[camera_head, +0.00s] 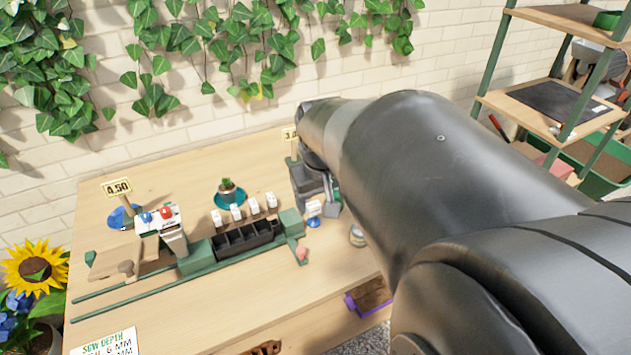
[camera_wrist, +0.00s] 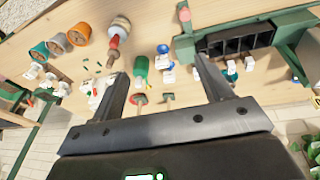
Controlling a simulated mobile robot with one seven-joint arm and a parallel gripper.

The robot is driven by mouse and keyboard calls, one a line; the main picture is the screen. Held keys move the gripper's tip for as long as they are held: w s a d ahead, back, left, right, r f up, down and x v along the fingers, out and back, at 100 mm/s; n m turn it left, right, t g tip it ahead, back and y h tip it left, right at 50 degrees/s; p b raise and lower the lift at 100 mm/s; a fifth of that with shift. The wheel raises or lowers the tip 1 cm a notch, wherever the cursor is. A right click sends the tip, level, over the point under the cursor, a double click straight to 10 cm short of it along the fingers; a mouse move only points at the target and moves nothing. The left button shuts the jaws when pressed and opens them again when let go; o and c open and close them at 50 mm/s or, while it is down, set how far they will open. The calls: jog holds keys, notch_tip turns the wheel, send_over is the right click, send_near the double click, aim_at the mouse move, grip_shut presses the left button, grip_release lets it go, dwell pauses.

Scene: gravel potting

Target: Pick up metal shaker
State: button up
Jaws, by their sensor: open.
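In the head view, a small silvery can (camera_head: 357,236), probably the same thing, stands near the table's right front, partly hidden by my arm. My gripper (camera_wrist: 158,66) is open and empty over the table. The shaker is beyond its fingertips, to the upper left in the wrist view, and apart from them. In the head view my arm largely hides the gripper.
A black compartment tray (camera_head: 243,240) sits on a green rail fixture. Several small pots, including a teal one (camera_wrist: 39,52), stand left in the wrist view. A green-handled tool (camera_wrist: 141,70) and a blue-and-white piece (camera_wrist: 163,50) lie close ahead of the fingers.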

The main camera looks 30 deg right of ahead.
jog(key=w+d+f+g, duration=0.1)
jog(key=d+f, duration=0.3)
jog(key=d, duration=0.1)
jog(key=w+d+f+y, duration=0.1)
jog(key=d+f, duration=0.2)
jog(key=d, duration=0.2)
jog(key=w+d+f+m+g, duration=0.1)
jog(key=w+d+f, duration=0.1)
jog(key=d+f, duration=0.2)
jog(key=shift+d+f+g, duration=0.3)
jog(key=shift+d+f, duration=0.05)
jog(key=shift+d, duration=0.05)
notch_tip(320, 180, down, 5)
jog(key=shift+f, duration=0.2)
jog(key=shift+a+f, duration=0.15)
jog(key=shift+f, duration=1.25)
jog(key=shift+a+f, duration=0.15)
jog(key=shift+f, duration=1.2)
jog(key=c, duration=1.1)
jog(key=shift+r, duration=0.1)
